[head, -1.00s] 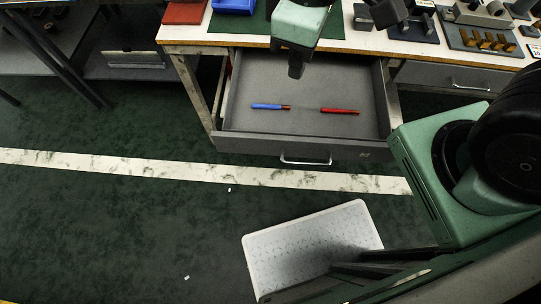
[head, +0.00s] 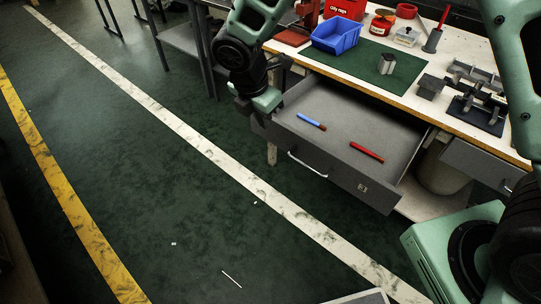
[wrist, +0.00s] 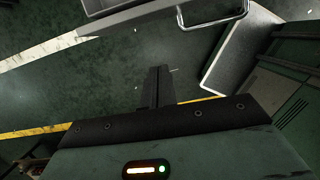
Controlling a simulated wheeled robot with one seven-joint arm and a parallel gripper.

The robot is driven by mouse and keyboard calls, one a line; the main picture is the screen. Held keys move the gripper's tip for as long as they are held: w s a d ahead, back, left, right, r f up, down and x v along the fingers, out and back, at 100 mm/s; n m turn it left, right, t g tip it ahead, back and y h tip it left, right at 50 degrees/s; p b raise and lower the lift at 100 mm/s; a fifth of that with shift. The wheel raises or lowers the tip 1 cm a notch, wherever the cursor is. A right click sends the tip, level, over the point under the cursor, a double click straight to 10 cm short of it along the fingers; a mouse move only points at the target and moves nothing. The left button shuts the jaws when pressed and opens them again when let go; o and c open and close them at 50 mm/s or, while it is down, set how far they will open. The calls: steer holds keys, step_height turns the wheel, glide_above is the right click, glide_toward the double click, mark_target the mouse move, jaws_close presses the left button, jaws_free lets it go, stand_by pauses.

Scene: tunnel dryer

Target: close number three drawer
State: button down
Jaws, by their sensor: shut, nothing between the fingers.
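The grey drawer (head: 345,185) under the workbench is pulled well open, with a small label (head: 362,187) on its front that looks like a 3. Its bar handle (head: 307,163) is on the front face and a handle also shows at the top of the wrist view (wrist: 214,20). A blue pen (head: 311,121) and a red pen (head: 367,153) lie inside. My gripper (head: 243,107) is by the drawer's far left front corner; I cannot tell if it touches. The wrist view shows its dark fingers (wrist: 156,86) together, with nothing between them.
The workbench top (head: 450,125) holds a blue bin (head: 336,36), a green mat (head: 366,70) and metal fixtures (head: 475,95). Another drawer (head: 480,165) to the right is closed. The green floor (head: 160,200) in front is largely clear.

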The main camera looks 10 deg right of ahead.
mark_target(278, 134)
steer(key=shift+w+d+f, duration=0.6)
steer(key=shift+d+f, duration=0.2)
steer(key=shift+f, duration=0.85)
steer(key=shift+w+d+f, duration=0.65)
steer(key=shift+d+f, duration=0.15)
steer(key=shift+f, duration=0.9)
steer(key=shift+w+d+f, duration=0.6)
steer(key=shift+d+f, duration=0.2)
steer(key=shift+f, duration=0.85)
steer(key=w+d+p, duration=0.2)
steer(key=w+d, duration=0.3)
steer(key=d, duration=0.2)
steer(key=w+d+p, duration=0.2)
steer(key=w+d, duration=0.4)
steer(key=d, duration=0.2)
steer(key=w+d+p, duration=0.1)
steer(key=w+d, duration=0.4)
steer(key=d, duration=0.2)
steer(key=shift+w+d+p, duration=0.35)
steer(key=shift+p, duration=0.05)
steer(key=shift+w+d, duration=0.45)
steer(key=shift+d, duration=0.1)
steer(key=shift+d+r, duration=0.1)
